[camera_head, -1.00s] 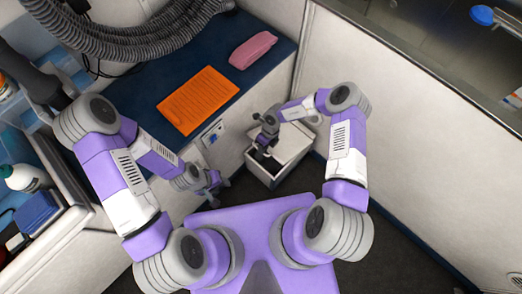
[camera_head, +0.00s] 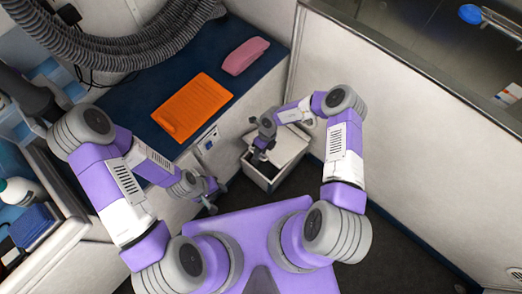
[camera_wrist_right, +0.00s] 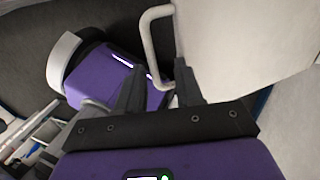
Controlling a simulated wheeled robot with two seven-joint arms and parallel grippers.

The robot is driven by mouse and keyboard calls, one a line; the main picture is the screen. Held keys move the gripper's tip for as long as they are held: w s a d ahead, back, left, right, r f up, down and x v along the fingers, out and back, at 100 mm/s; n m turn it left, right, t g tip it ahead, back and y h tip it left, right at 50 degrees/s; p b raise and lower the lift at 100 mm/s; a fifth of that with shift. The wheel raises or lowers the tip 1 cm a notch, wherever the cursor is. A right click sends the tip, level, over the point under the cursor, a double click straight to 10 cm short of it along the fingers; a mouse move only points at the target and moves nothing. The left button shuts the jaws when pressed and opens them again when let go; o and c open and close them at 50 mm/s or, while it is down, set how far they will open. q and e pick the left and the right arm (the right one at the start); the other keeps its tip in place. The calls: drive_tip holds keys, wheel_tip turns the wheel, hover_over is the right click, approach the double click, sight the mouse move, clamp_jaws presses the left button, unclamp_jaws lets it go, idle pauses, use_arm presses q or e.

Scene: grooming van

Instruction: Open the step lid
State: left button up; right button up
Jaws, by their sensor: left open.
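The step (camera_head: 258,178) is a white box on the floor in the corner, right of the blue-topped bench. Its pale lid (camera_head: 287,146) is on top, with a dark area at its left side. My right gripper (camera_head: 261,157) is over that dark area. In the right wrist view, a pale looped handle (camera_wrist_right: 149,45) stands out from a white panel. The open fingers of my right gripper (camera_wrist_right: 158,75) lie either side of the handle's lower part in the picture; contact cannot be told. My left gripper (camera_head: 214,193) is open and empty beside the bench front.
The bench (camera_head: 215,120) carries an orange board (camera_head: 193,106) and a pink object (camera_head: 245,56). A white wall (camera_head: 400,150) stands close on the right. A shelf with a bottle (camera_head: 18,190) is at the far left. Dark floor (camera_head: 400,245) is clear at the lower right.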

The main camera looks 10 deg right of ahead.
drive_tip(key=p+v, duration=0.2)
drive_tip(key=v, duration=0.5)
drive_tip(key=shift+r+p, duration=0.25)
drive_tip(key=shift+p, duration=0.05)
drive_tip(key=shift+d, duration=0.1)
